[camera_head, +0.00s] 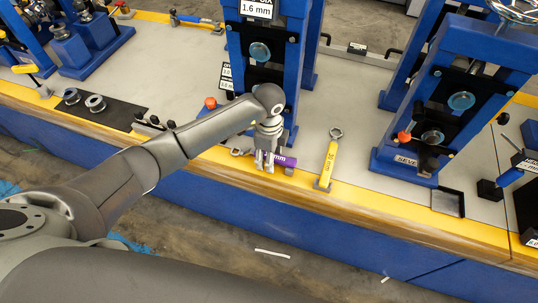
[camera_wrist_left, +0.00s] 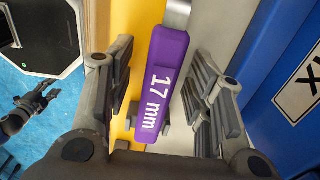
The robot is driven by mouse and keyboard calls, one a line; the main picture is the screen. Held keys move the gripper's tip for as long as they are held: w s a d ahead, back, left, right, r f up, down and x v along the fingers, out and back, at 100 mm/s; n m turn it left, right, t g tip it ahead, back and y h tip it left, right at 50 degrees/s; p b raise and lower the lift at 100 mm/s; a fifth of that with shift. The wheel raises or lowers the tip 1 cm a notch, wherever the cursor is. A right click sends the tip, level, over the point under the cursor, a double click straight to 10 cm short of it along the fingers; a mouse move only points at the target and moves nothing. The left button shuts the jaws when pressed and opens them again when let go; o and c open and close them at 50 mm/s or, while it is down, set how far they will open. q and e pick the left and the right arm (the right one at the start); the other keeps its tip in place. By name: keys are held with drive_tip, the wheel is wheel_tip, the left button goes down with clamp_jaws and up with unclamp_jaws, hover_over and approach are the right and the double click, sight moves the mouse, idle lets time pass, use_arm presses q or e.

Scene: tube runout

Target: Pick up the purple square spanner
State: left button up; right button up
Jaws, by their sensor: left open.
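The purple square spanner lies at the bench's front edge in the head view, with the end of its purple handle (camera_head: 284,161) showing beside my left gripper (camera_head: 264,167). The gripper hides the rest of it. In the left wrist view the purple handle (camera_wrist_left: 168,70), marked 17 mm, and part of its metal shank (camera_wrist_left: 177,14) show between the jaws of my left gripper (camera_wrist_left: 165,88). The jaws are open on both sides of the handle, with gaps visible. A small dark gripper (camera_wrist_left: 35,103), likely my right one, shows far off at the left; its jaw state is unclear.
Blue machine frames (camera_head: 233,40) rise behind. A black mat with metal rings (camera_head: 118,112) lies to the left. A small black tray (camera_head: 448,201) is at the right.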

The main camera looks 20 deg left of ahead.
use_arm(q)
drive_tip(key=shift+f, duration=0.2)
clamp_jaws()
drive_tip(key=shift+r, duration=0.1)
drive_tip(key=shift+r, duration=0.4)
wheel_tip(320, 180, up, 2)
drive_tip(key=shift+r, duration=0.15)
drive_tip(key=s+a+r, duration=0.5)
drive_tip(key=s+r, duration=0.4)
drive_tip(key=s, duration=0.4)
drive_tip(key=shift+r+b, duration=0.4)
